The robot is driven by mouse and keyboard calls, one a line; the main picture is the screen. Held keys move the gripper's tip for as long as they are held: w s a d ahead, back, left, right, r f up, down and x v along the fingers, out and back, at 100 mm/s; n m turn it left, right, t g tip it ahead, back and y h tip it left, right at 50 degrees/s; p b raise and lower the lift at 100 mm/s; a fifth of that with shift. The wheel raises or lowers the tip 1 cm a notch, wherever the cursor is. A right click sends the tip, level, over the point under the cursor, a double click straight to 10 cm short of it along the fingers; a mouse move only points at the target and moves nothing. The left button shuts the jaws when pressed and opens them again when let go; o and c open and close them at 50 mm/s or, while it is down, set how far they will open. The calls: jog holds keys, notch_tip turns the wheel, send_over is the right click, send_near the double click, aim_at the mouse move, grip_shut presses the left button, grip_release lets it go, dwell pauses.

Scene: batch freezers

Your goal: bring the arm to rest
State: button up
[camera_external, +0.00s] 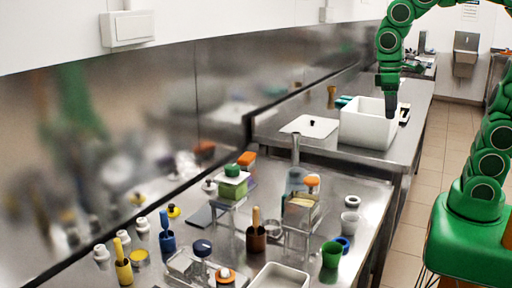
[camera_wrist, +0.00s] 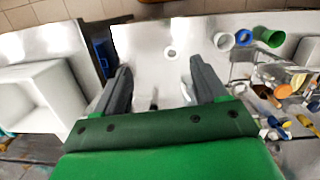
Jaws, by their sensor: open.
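My green arm reaches down from the top right in the external view. Its dark gripper (camera_external: 391,108) points down and overlaps the right part of a large white bin (camera_external: 360,130). In the wrist view my gripper (camera_wrist: 160,72) has its two dark fingers wide apart, with nothing held between them. Bare steel worktop shows below and between the fingers. The white bin (camera_wrist: 38,98) lies to the left of the fingers in that view, apart from them.
The near steel table (camera_external: 375,190) carries a white tray (camera_external: 279,277), a green cup (camera_external: 332,253), a white cup (camera_external: 350,223), and several bottles and tools. A white lid (camera_external: 310,127) lies left of the bin. Tiled floor (camera_external: 420,200) is free on the right.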

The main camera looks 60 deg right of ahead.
jog(key=s+f, duration=0.5)
jog(key=s, duration=0.8)
jog(key=shift+d+f+m, duration=0.15)
jog(key=shift+d+m, duration=0.05)
jog(key=shift+m, duration=0.2)
dwell(0.4)
